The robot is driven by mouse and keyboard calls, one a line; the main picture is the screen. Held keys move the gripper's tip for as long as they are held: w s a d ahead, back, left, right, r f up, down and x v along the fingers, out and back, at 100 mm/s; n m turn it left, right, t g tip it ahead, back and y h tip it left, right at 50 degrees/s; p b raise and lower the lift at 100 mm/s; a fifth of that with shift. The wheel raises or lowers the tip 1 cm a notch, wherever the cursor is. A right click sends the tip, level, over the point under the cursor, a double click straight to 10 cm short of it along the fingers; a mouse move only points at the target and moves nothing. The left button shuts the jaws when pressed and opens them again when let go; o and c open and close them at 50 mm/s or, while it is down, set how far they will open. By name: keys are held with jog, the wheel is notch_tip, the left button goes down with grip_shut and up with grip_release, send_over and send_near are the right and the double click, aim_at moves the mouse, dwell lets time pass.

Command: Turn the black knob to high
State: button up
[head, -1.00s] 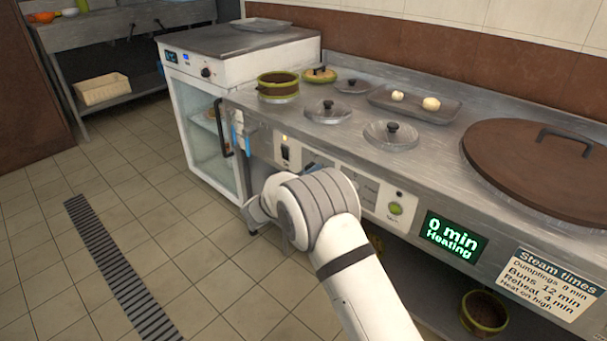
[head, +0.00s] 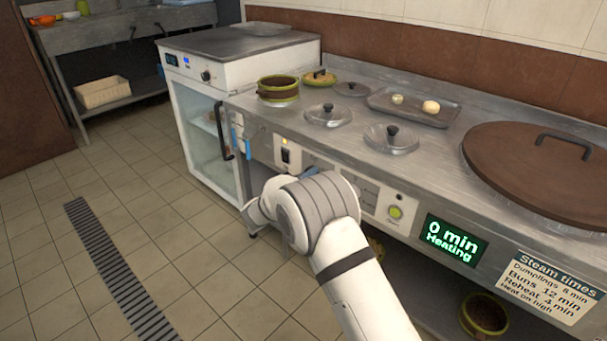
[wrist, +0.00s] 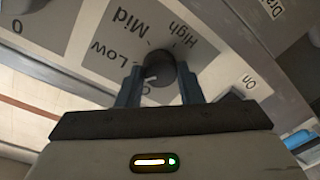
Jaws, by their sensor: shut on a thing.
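The black knob (wrist: 161,70) sits on a light grey panel in the wrist view. The panel carries the words Low (wrist: 112,55), Mid (wrist: 128,20) and High (wrist: 178,36), and a partly hidden word beginning with O. A pale mark on the knob faces lower left, near Low and the hidden word; its exact setting is hard to tell. My gripper (wrist: 160,88) has its two blue-grey fingers on either side of the knob, shut on it.
The counter front also has a lit switch (head: 285,153), a green button (head: 395,212) and a display (head: 451,240) reading "0 min Heating". Lids, a tray (head: 413,107) and a large brown lid (head: 535,165) rest on the counter. The floor at left is clear.

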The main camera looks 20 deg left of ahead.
jog(key=shift+d+f, duration=0.3)
jog(key=shift+f, duration=0.25)
dwell(0.4)
jog(key=o, duration=0.7)
jog(key=shift+o, duration=1.4)
jog(key=shift+a+r, duration=0.15)
jog(key=shift+r, duration=0.05)
jog(key=p+v, duration=0.2)
jog(key=v, duration=0.5)
jog(key=shift+s, duration=0.35)
jog(key=shift+a, duration=0.1)
